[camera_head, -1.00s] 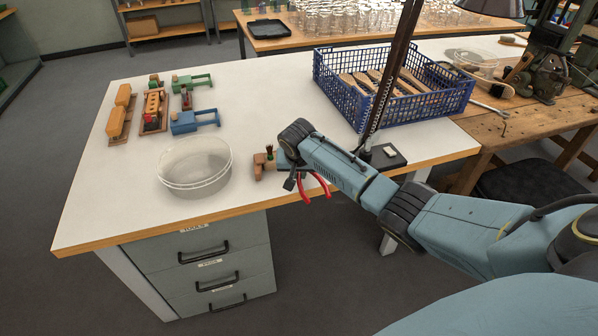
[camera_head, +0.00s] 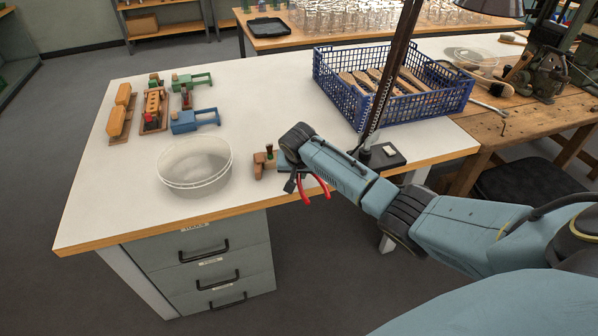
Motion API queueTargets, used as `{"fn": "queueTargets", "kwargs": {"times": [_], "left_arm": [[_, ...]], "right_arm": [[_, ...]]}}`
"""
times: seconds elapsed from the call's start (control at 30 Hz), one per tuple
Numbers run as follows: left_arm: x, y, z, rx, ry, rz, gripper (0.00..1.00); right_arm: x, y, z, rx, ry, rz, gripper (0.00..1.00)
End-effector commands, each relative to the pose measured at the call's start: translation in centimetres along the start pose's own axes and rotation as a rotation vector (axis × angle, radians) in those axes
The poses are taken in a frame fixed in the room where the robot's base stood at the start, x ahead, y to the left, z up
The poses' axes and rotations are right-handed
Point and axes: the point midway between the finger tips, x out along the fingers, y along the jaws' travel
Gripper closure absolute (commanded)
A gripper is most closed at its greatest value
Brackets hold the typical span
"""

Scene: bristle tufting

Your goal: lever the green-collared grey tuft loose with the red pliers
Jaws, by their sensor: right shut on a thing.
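The red pliers (camera_head: 320,183) hang at the front edge of the white table, their red handles pointing down and right. My right gripper (camera_head: 290,184) is shut on them; its fingers and the pliers' jaws are largely hidden behind my own wrist. Just left of my wrist a small brown wooden block (camera_head: 259,163) stands on the table. A small upright piece with green and reddish-brown parts (camera_head: 270,153) shows at it, too small to tell whether it is the green-collared grey tuft. My left gripper is out of the picture.
A round translucent tub (camera_head: 194,178) stands left of the block. A blue crate (camera_head: 345,97) with wooden brushes stands behind my arm. Wooden and coloured fixtures (camera_head: 192,121) sit at the back left. A dark post rises from a black base (camera_head: 394,160). The table's middle is clear.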

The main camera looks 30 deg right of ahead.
Motion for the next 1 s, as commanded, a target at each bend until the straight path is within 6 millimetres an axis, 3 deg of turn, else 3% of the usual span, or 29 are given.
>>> {"fn": "queueTargets", "kwargs": {"times": [1.0], "left_arm": [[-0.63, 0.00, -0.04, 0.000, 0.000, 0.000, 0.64]], "right_arm": [[0.17, -0.01, 0.13, 0.005, 0.035, -0.012, 1.00]]}}
